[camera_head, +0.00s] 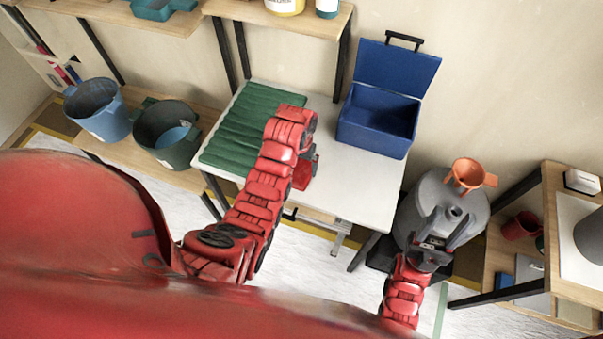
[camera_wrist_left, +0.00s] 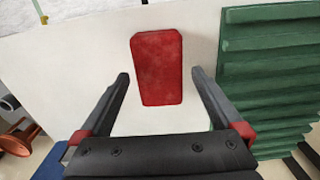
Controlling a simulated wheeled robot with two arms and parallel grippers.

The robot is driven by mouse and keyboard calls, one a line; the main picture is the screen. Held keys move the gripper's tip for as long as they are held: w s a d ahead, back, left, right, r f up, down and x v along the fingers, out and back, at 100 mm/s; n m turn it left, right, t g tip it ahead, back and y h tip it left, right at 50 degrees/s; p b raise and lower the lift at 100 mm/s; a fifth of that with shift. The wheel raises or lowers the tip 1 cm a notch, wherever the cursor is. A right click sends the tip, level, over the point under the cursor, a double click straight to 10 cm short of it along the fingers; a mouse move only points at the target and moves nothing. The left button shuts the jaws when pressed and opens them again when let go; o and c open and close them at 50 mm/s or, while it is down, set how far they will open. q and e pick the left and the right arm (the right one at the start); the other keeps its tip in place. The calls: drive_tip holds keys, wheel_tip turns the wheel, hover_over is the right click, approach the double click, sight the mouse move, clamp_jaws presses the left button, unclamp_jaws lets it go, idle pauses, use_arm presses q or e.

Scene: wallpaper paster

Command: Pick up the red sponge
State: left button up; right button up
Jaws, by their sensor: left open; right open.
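The red sponge (camera_wrist_left: 157,68) lies flat on the white tabletop in the left wrist view. It shows ahead of and between the two fingers of my left gripper (camera_wrist_left: 160,74), which is open and empty. In the head view the red sponge (camera_head: 303,174) is partly hidden by my left arm, near the table's front edge and right of the green ridged mat. My left gripper (camera_head: 311,159) points down there, mostly hidden by its own arm. My right gripper (camera_head: 457,213) is open and empty, in front of the grey round machine.
The green mat (camera_head: 245,120) covers the table's left part. An open blue box (camera_head: 375,122) stands at the back right of the white table (camera_head: 350,185). The grey machine (camera_head: 425,200) with an orange funnel (camera_head: 468,175) stands right of it. Buckets (camera_head: 97,110) stand at left.

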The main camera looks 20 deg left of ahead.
sight(300, 171)
use_arm(q)
wheel_tip(300, 171, down, 3)
drive_tip(key=shift+s+d+r+p, duration=0.1)
drive_tip(key=shift+r+p, duration=0.05)
drive_tip(key=shift+p, duration=0.7)
drive_tip(key=shift+f, duration=0.6)
drive_tip(key=c, duration=1.2)
drive_tip(key=shift+o, duration=0.2)
